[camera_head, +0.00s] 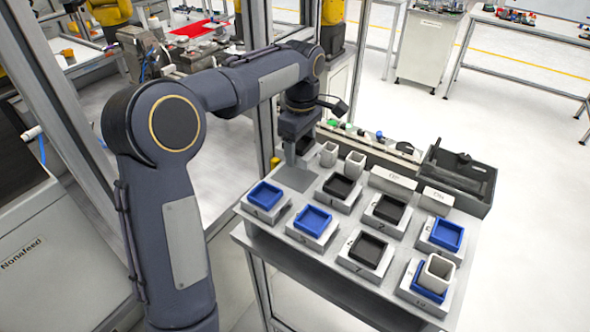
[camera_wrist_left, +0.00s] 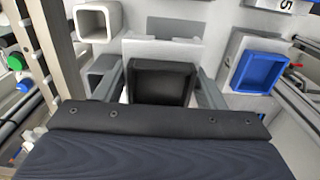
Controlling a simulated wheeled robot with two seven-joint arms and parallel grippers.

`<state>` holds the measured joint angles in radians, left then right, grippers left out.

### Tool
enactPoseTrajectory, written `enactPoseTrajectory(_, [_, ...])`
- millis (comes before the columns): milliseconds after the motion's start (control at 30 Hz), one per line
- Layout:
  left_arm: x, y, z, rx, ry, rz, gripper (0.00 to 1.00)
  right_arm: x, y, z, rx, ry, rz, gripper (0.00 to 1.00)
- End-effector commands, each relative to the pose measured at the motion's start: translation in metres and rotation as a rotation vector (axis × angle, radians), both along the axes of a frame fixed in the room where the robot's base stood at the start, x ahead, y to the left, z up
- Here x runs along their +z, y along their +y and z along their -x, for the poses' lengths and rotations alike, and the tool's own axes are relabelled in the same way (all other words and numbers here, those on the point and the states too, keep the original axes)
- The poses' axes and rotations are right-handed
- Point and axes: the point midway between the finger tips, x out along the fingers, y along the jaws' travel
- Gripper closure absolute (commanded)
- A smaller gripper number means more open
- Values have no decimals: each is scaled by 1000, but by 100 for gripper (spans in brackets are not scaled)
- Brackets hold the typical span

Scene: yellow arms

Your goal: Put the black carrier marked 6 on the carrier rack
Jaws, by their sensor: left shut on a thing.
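My left gripper (camera_head: 293,150) points down over the far left part of the metal rack table (camera_head: 275,235). In the left wrist view, its fingers (camera_wrist_left: 157,85) are shut on a black square carrier (camera_wrist_left: 162,82), one finger on each side. A pale block shows beside this carrier. In the head view, the gripper largely hides the carrier. A bare grey square (camera_head: 296,178) lies just below the gripper. I cannot read a 6 on the held carrier. My right gripper is out of view.
Black carriers (camera_head: 339,186) and blue carriers (camera_head: 313,219) sit on several numbered grey stands. White cups (camera_head: 354,163) stand near the gripper, and another (camera_head: 437,272) is in a blue carrier. A black bin (camera_head: 458,180) is at the far right. A metal post is left of the gripper.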

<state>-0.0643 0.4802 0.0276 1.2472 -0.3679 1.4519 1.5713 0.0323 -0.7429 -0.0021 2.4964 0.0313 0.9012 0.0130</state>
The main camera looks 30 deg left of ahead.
Motion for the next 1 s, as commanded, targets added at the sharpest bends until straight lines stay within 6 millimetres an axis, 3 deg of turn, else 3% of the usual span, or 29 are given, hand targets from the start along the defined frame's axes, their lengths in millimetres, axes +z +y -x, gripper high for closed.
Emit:
enactPoseTrajectory(267, [-22, 6, 18, 1, 0, 0, 68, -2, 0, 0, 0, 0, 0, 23])
enactPoseTrajectory(467, [-49, 6, 18, 0, 1, 1, 68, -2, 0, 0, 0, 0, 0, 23])
enactPoseTrajectory(867, [-55, 6, 17, 0, -1, 0, 68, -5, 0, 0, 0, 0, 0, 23])
enactPoseTrajectory(900, [-55, 6, 17, 0, 0, 1, 34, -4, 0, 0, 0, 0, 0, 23])
enactPoseTrajectory(1000, [-55, 6, 17, 0, 0, 1, 21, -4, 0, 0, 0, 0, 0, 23])
